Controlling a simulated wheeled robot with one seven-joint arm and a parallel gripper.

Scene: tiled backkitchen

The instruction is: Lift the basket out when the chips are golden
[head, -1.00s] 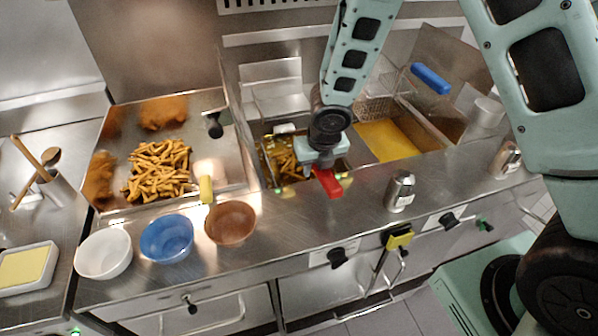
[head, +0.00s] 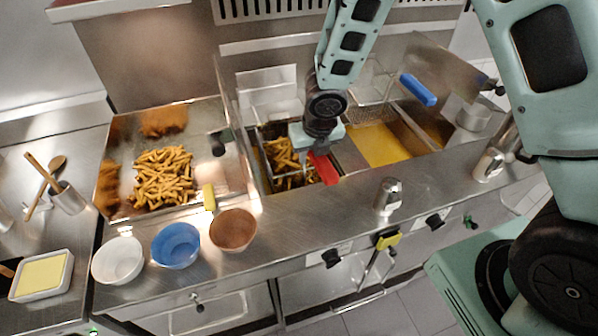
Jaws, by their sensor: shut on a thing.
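The chips (head: 285,156) look golden brown in the wire basket at the left fryer well. My gripper (head: 318,153) is shut on the red handle (head: 324,169) of this basket, at the well's front right. The basket's mesh is partly hidden by my gripper and the chips, and I cannot tell how far it stands above the oil. The right fryer well (head: 380,146) holds yellow oil, and a second basket with a blue handle (head: 418,90) is behind it.
A steel tray (head: 215,175) with a pile of chips (head: 163,178) is to the left. White (head: 118,261), blue (head: 176,246) and brown (head: 233,230) bowls line the front counter. A steel shaker (head: 388,197) stands in front of the right well.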

